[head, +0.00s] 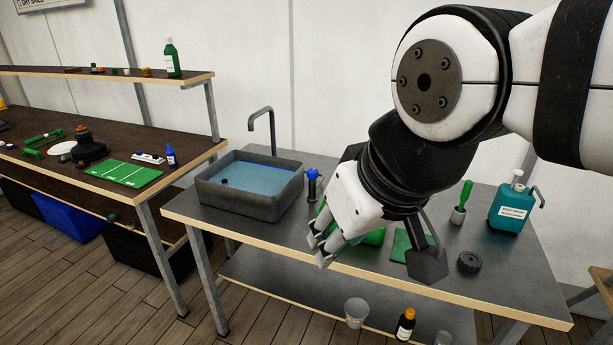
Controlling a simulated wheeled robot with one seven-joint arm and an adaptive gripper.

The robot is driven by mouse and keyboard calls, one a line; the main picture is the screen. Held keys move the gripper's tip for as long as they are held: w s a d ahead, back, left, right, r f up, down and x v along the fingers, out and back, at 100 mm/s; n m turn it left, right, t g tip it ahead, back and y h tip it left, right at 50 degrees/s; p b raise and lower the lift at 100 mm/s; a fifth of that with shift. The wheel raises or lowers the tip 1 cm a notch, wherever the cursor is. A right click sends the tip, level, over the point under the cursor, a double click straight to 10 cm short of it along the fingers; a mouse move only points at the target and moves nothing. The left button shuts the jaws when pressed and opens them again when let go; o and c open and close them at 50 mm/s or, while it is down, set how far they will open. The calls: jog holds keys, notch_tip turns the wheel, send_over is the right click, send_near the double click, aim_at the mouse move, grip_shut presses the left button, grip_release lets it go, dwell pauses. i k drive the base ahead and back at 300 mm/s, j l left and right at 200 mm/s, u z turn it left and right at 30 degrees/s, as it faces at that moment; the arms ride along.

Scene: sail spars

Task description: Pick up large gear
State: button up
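A dark round part with a ridged edge (468,262), which looks like the large gear, lies on the grey bench top right of my arm. It is free of my gripper. My gripper (322,250) hangs over the bench's front edge, left of the gear and well apart from it, fingers pointing down. The fingers overlap in this view, so I cannot tell how far apart they are. I see nothing held between them.
A sink (248,186) with water stands left on the bench (280,236). A teal bottle (509,208) and a green-handled brush (461,200) stand behind the gear. Green items lie partly hidden behind my gripper. A cluttered dark table (60,140) is farther left.

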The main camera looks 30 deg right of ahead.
aim_at(469, 262)
jog(key=k+l, duration=0.2)
jog(key=l, duration=0.15)
jog(key=k+l, duration=0.45)
jog(key=l, duration=0.25)
jog(key=l+z, duration=0.1)
jog(key=l, duration=1.25)
jog(key=i, duration=0.05)
